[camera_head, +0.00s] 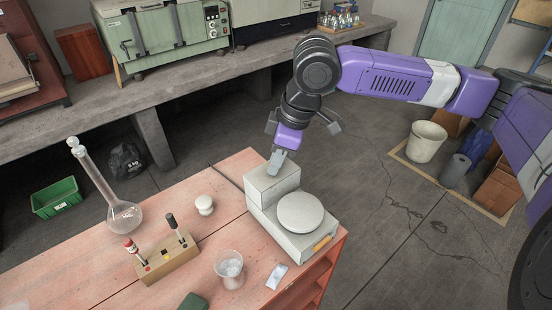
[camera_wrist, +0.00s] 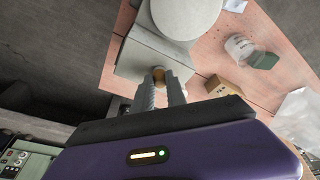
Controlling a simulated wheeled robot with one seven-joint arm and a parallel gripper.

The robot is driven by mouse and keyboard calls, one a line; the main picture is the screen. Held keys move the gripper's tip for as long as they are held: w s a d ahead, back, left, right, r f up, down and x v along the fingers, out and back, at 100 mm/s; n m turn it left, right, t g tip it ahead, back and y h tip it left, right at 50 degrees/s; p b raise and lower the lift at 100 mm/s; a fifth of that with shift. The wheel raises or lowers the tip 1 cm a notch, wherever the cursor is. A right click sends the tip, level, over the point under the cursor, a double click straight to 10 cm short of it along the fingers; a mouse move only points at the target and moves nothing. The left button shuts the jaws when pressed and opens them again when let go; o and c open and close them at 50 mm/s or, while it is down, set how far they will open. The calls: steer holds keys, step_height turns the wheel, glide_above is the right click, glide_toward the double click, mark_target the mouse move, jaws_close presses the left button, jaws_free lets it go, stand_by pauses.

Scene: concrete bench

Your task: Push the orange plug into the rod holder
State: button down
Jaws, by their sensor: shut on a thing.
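My gripper (camera_head: 277,163) points down over the raised back part of a white scale on the red table. In the wrist view its two fingers (camera_wrist: 159,82) are closed on a small orange-brown plug (camera_wrist: 158,73), whose rounded end shows between the tips. In the head view the plug is hidden by the fingers. The rod holder, a wooden block (camera_head: 172,264), stands on the table left of the scale, apart from my gripper. It holds a red-topped rod (camera_head: 131,245) and a black-topped rod (camera_head: 173,224), both upright. The block also shows in the wrist view (camera_wrist: 222,87).
The scale (camera_head: 272,186) with its round pan (camera_head: 300,212) is just below my gripper. A glass beaker (camera_head: 229,268), a long-necked flask (camera_head: 124,216), a white knob-topped piece (camera_head: 204,205) and a dark green object (camera_head: 194,301) surround the block. A concrete bench (camera_head: 200,78) runs behind.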

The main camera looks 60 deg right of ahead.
steer(key=shift+f, duration=0.3)
stand_by(0.4)
steer(key=c, duration=0.9)
jaws_free()
steer(key=shift+r, duration=0.15)
steer(key=shift+r+p, duration=3.05)
steer(key=shift+r, duration=0.35)
